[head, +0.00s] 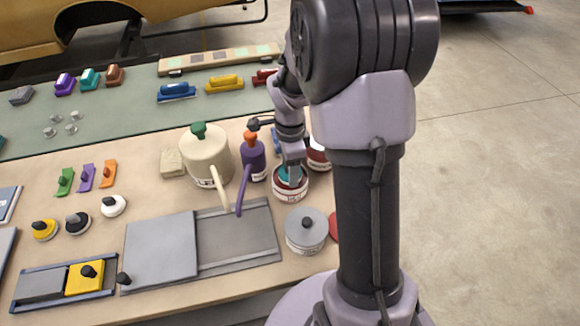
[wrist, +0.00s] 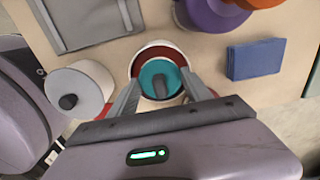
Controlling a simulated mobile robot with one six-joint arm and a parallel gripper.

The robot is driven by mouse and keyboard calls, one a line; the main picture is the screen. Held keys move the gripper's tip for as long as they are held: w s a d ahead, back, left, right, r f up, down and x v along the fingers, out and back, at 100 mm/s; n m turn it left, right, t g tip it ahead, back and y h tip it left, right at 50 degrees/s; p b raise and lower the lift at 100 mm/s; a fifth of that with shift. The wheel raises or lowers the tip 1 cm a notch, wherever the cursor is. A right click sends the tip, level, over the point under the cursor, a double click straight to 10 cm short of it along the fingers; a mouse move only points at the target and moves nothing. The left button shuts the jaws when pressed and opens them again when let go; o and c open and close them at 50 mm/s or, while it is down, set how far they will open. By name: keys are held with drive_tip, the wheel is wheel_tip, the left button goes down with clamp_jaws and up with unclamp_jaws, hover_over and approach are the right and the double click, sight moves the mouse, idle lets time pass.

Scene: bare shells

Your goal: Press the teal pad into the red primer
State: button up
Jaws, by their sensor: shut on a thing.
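The teal pad (wrist: 160,76) is round with a dark knob on top. My gripper (wrist: 162,92) is shut on it, with a finger on either side of the knob in the wrist view. The pad is over the red primer tin (wrist: 163,48), within its rim as seen from above. In the head view the red primer tin (head: 290,191) is a white tin with a red inside, and a teal edge of the pad (head: 284,174) shows at its mouth below my gripper (head: 291,165). I cannot tell whether the pad touches the primer.
A lidded grey tin (head: 305,229) stands just in front. A purple can (head: 252,160) and a cream can (head: 206,157) with long spouts stand left of the tin. Another tin (head: 318,158) is close behind, partly hidden by my arm. A blue block (wrist: 256,58) lies nearby.

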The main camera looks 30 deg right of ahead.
drive_tip(key=shift+s+f+b, duration=0.1)
drive_tip(key=shift+f+b, duration=0.45)
idle(1.3)
wheel_tip(320, 180, up, 7)
drive_tip(key=p, duration=0.5)
drive_tip(key=shift+r, duration=0.15)
idle(0.4)
